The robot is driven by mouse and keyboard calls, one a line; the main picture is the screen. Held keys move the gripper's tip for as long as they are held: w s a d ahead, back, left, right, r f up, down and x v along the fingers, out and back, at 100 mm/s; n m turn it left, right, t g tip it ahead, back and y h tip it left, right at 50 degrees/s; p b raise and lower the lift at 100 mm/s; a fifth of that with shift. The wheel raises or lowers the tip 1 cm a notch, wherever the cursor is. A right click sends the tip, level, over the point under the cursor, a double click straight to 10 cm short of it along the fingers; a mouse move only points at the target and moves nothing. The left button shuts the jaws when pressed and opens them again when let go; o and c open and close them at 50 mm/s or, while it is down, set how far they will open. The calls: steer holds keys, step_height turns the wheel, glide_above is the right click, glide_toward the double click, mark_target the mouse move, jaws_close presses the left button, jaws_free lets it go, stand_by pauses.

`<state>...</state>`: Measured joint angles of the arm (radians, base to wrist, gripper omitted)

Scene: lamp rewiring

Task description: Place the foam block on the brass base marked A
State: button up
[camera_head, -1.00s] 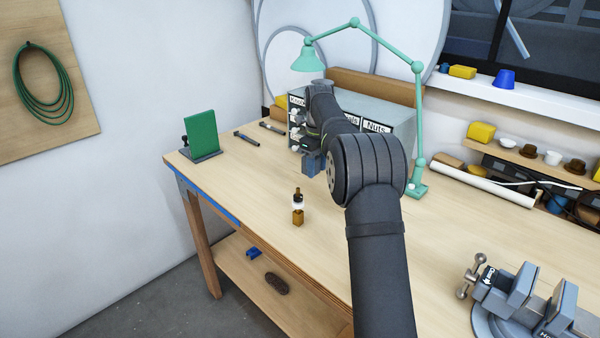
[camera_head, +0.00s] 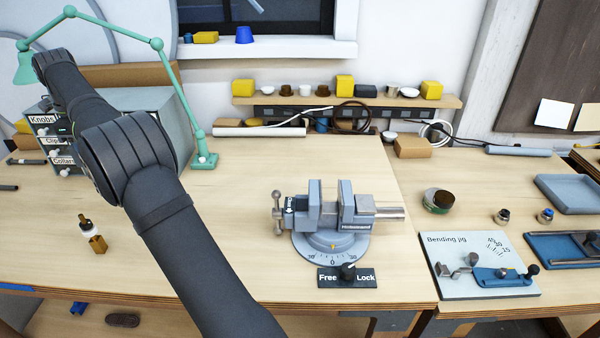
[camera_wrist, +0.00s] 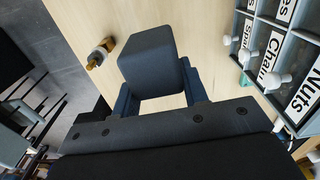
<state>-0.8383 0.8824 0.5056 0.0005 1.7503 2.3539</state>
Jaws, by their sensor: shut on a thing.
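In the wrist view a dark grey block (camera_wrist: 150,58), which looks like the foam block, sits between the blue fingers of my gripper (camera_wrist: 160,82). My gripper is shut on it and holds it over the wooden bench. In the head view the gripper and block are hidden behind my arm at the left. I cannot make out a brass base marked A. Two small dark round pieces, a left one (camera_head: 502,216) and a right one (camera_head: 545,216), stand on the right bench; no letter on them is readable.
A drawer cabinet (camera_head: 181,128) and green lamp (camera_head: 204,161) stand close to my arm. A vise (camera_head: 330,215) is mid-bench. A bending jig (camera_head: 455,285) and blue tray (camera_head: 575,190) lie right.

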steer(key=w+d+m, duration=0.2)
steer(key=w+d, duration=0.4)
steer(key=d, duration=0.6)
steer(key=w+d+m, duration=0.2)
steer(key=w+d, duration=0.4)
steer(key=d, duration=0.5)
steer(key=w+d+m, duration=0.2)
steer(key=w+d, duration=0.5)
steer(key=d, duration=0.5)
steer(key=s+d+m, duration=0.2)
steer(key=d+m, duration=0.1)
steer(key=d, duration=1.1)
steer(key=s+d+m, duration=0.2)
steer(key=d, duration=1.3)
steer(key=s+d+m, duration=0.3)
steer(key=d, duration=1.1)
steer(key=s+d+m, duration=0.5)
steer(key=s+d, duration=1.2)
steer(key=d, duration=0.4)
glide_above(448, 201)
steer(key=f, duration=1.1)
steer(key=shift+s+d+f, duration=0.1)
steer(key=shift+s+f, duration=0.25)
steer(key=shift+f, duration=0.05)
steer(key=shift+w+f, duration=0.35)
steer(key=shift+f, duration=1.9)
